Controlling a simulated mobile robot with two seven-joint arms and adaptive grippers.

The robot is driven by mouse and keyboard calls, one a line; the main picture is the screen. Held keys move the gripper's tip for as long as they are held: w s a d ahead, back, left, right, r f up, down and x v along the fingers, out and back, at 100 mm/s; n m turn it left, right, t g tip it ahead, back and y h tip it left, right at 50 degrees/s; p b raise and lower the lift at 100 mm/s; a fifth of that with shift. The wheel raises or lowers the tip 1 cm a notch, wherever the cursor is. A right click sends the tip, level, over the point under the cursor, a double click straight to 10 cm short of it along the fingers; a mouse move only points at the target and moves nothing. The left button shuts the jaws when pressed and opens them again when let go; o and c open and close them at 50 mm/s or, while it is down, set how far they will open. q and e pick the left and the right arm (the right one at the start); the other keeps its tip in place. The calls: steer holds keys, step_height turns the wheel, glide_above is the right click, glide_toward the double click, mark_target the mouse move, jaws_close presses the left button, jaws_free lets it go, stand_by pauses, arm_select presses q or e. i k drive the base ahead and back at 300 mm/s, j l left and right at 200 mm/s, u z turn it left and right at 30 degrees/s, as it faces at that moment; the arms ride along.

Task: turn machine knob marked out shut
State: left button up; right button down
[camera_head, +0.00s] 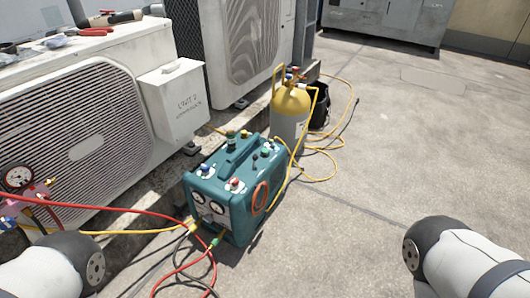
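The teal machine (222,230) stands on the rooftop floor at the middle of the head view, with gauges on its front end. On its top are a red knob (235,183) and a blue knob (208,170) near the front. A green knob (265,152) sits farther back. The labels by the knobs are too small to read, so I cannot tell which is marked out. Links of my two arms show at the lower left and lower right. Neither gripper is in view, and no part of me touches the machine.
A yellow-topped grey cylinder (288,125) and a black bucket (320,107) stand behind the machine. Red and yellow hoses (315,178) lie around it. Condenser units (65,125) line the left, with tools on top. The floor at right is clear.

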mark_target(234, 181)
steer(key=i+j+z, duration=0.25)
steer(key=i, duration=0.25)
steer(key=i+j+z, duration=0.2)
steer(key=i, duration=0.25)
